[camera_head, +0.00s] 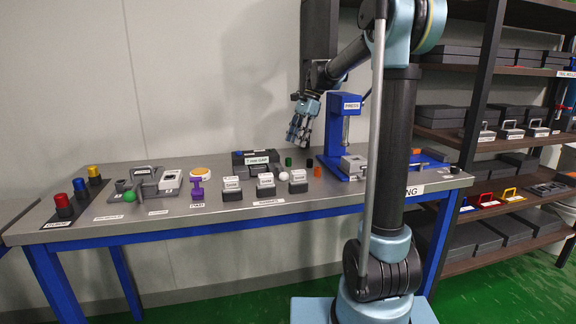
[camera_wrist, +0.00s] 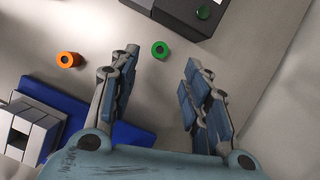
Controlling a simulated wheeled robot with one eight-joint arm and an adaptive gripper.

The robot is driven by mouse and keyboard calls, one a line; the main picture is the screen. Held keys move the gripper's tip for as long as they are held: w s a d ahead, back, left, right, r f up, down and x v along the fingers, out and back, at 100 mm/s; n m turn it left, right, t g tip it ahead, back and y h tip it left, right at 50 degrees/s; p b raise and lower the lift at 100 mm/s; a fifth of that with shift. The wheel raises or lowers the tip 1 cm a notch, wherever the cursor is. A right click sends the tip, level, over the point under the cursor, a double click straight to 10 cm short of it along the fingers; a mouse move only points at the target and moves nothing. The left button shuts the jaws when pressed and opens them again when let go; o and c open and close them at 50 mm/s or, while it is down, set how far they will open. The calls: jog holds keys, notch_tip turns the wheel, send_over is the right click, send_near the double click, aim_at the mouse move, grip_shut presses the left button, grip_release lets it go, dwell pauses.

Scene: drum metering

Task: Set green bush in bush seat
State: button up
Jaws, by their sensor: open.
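The green bush (camera_head: 288,161) is a small ring standing on the metal bench, below and slightly left of my gripper (camera_head: 298,141). In the wrist view the green bush (camera_wrist: 160,50) shows its dark hole, apart from the fingers and between their tips in the picture. My gripper (camera_wrist: 161,62) is open and empty above the bench. A blue press (camera_head: 344,135) stands to the right with a grey block (camera_head: 353,164) on its base; the block also shows in the wrist view (camera_wrist: 34,127). I cannot tell which part is the bush seat.
An orange bush (camera_head: 317,172) and a black one (camera_head: 309,163) stand near the green one. A dark gap-labelled box (camera_head: 257,159) is left of it. Shelves (camera_head: 490,135) stand at the right.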

aim_at(288, 162)
jog(key=shift+x, duration=3.65)
jog(key=shift+c, duration=0.4)
grip_shut()
